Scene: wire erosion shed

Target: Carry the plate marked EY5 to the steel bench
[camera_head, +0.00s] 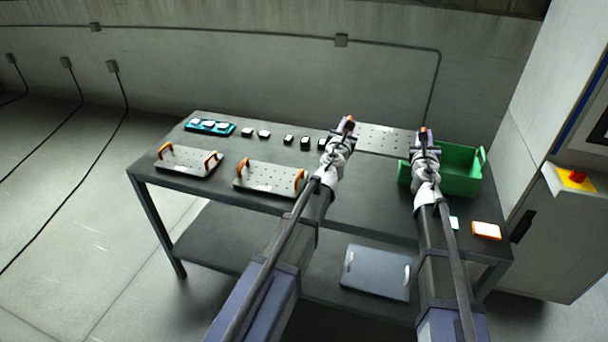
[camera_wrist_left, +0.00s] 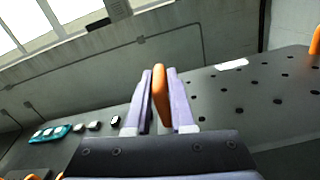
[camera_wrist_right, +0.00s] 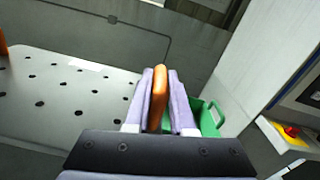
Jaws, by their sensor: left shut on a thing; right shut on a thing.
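A grey perforated plate (camera_head: 382,138) with an orange handle at each end is between my two grippers. It appears raised over the back of the dark table. My left gripper (camera_head: 348,124) is shut on its left orange handle (camera_wrist_left: 160,95). My right gripper (camera_head: 424,134) is shut on its right orange handle (camera_wrist_right: 160,95). The plate carries a small white label, seen in the left wrist view (camera_wrist_left: 232,64) and right wrist view; its marking is too small to read. Two similar plates lie on the table, one at left (camera_head: 188,160) and one nearer the middle (camera_head: 268,178).
The dark table (camera_head: 355,200) also holds a teal tray (camera_head: 232,129), several small dark blocks (camera_head: 264,133), a green bin (camera_head: 461,182) and an orange-edged box (camera_head: 486,231). A grey-blue panel (camera_head: 375,272) is below. A machine cabinet (camera_head: 548,225) stands at right. The left floor is open.

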